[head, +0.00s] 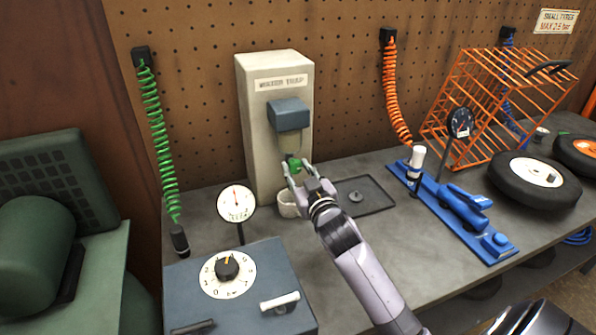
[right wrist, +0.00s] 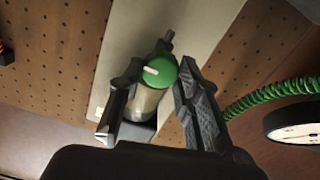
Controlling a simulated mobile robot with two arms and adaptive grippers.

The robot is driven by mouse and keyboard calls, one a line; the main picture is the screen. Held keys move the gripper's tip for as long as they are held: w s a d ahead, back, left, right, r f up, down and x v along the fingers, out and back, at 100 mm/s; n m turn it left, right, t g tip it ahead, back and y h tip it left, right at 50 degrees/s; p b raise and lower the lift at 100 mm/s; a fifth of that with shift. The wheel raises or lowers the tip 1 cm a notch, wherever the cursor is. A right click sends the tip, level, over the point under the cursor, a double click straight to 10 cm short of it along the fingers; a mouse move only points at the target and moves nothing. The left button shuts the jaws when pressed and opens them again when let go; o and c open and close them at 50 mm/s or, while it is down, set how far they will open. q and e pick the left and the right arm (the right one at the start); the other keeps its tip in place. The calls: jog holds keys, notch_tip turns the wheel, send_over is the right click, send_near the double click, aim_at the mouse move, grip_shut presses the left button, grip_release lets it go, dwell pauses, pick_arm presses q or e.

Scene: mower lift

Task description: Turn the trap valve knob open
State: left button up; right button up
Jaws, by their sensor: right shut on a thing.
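The water trap is a tall pale box (head: 250,130) with a label, a blue-grey head (head: 288,114) and a clear bowl (head: 290,142) below it. The green valve knob (head: 294,163) sits under the bowl. In the right wrist view the knob (right wrist: 158,74) shows a white mark running roughly sideways, tilted a little. My right gripper (head: 298,170) reaches up from the front and is shut on the knob. In the right wrist view its two fingers (right wrist: 160,80) stand on either side of the knob. My left gripper is not in view.
A small pale cup (head: 287,206) stands beneath the trap. A dial gauge (head: 236,203) and blue control box (head: 245,295) stand to the left. A dark tray (head: 374,202), blue tool (head: 460,205), tyre (head: 535,184) and orange cage (head: 490,100) lie to the right.

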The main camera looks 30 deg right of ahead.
jog(key=shift+c, duration=0.8)
jog(key=shift+r+n+p, duration=0.15)
jog(key=shift+n+p, duration=0.75)
jog(key=shift+n, duration=0.1)
jog(key=n+p, duration=0.3)
jog(key=n, duration=0.2)
jog(key=shift+a, duration=0.1)
jog(key=n+p, duration=0.2)
jog(key=n, duration=0.3)
jog(key=shift+n, duration=0.4)
jog(key=n, duration=0.1)
jog(key=n+p, duration=0.1)
jog(key=n, duration=0.3)
jog(key=shift+f, duration=0.4)
